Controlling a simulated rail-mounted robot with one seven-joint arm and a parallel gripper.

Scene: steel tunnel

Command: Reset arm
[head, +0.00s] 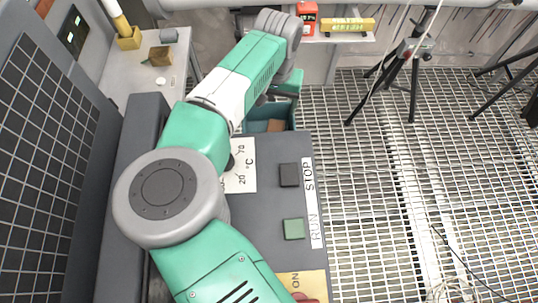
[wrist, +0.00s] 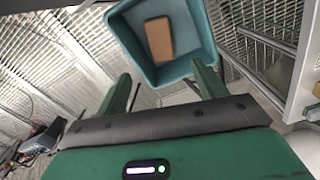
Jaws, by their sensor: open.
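My arm, green and white, reaches from the bottom of the head view up toward the top middle, over the grey machine. In the wrist view my gripper (wrist: 162,90) has its two green fingers wide apart, with nothing between them. Beyond the fingertips is a teal bin (wrist: 200,28) with a brown block (wrist: 159,39) lying inside it. In the head view the bin (head: 291,122) is partly hidden by my arm, and only part of the block (head: 274,125) shows. The gripper's fingers are hidden in the head view.
The grey console (head: 262,205) has a dark STOP button (head: 289,175) and a green RUN button (head: 294,229). A side table (head: 117,78) at upper left holds small items. A shelf (head: 345,38) carries a red device. A black tripod (head: 411,75) stands on the grated floor, which is mostly open.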

